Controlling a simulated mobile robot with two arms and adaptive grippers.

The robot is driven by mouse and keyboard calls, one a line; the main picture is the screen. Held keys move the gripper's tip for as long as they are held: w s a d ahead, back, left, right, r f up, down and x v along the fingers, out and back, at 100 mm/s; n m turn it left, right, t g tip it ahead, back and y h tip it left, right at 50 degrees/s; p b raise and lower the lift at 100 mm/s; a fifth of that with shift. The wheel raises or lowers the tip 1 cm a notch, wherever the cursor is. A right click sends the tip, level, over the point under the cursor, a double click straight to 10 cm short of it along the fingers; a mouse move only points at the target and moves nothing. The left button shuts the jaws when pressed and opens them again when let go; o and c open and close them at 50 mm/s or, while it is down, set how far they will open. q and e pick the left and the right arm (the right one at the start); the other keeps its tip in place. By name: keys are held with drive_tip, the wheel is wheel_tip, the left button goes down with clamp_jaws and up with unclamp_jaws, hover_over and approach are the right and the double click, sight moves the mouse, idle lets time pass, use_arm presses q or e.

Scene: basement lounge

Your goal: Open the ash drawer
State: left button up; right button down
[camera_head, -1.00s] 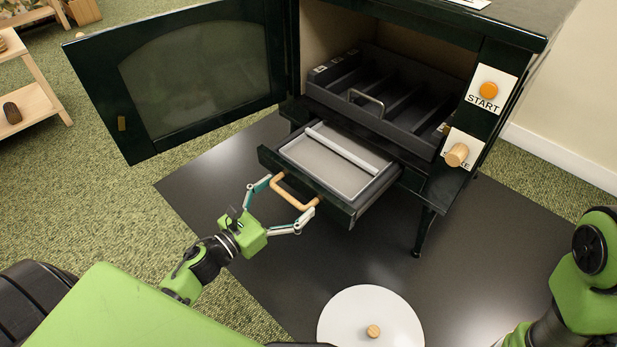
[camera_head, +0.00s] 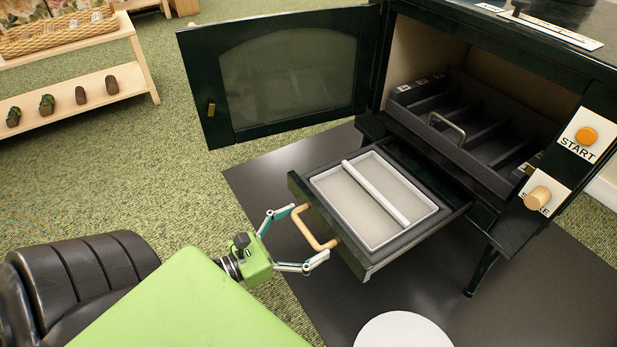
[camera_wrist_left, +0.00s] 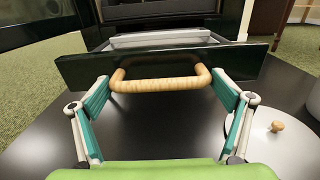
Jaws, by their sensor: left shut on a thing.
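The ash drawer (camera_head: 354,259) is pulled well out of the dark stove and holds a pale tray (camera_head: 340,200) with a white bar across it. Its wooden handle (camera_head: 303,228) is on the front panel; the handle also shows in the left wrist view (camera_wrist_left: 160,84). My left gripper (camera_head: 309,234) is shut on the handle, with one finger at each end of it. In the left wrist view the two fingers (camera_wrist_left: 161,89) press on the handle's outer ends. My right gripper is not in view.
The stove door (camera_head: 290,75) stands open to the left. A slotted dark grate (camera_head: 450,140) with a metal handle sits inside above the drawer. START (camera_head: 587,136) and a wooden knob (camera_head: 538,198) are at right. A white round lid (camera_head: 402,332) lies on the dark floor plate (camera_head: 290,160).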

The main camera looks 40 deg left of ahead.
use_arm(q)
drive_tip(key=shift+s+d+f, duration=0.1)
drive_tip(key=shift+s+d, duration=0.05)
drive_tip(key=shift+s, duration=0.05)
drive_tip(key=o, duration=1.3)
drive_tip(key=shift+s, duration=0.1)
drive_tip(key=v, duration=1.2)
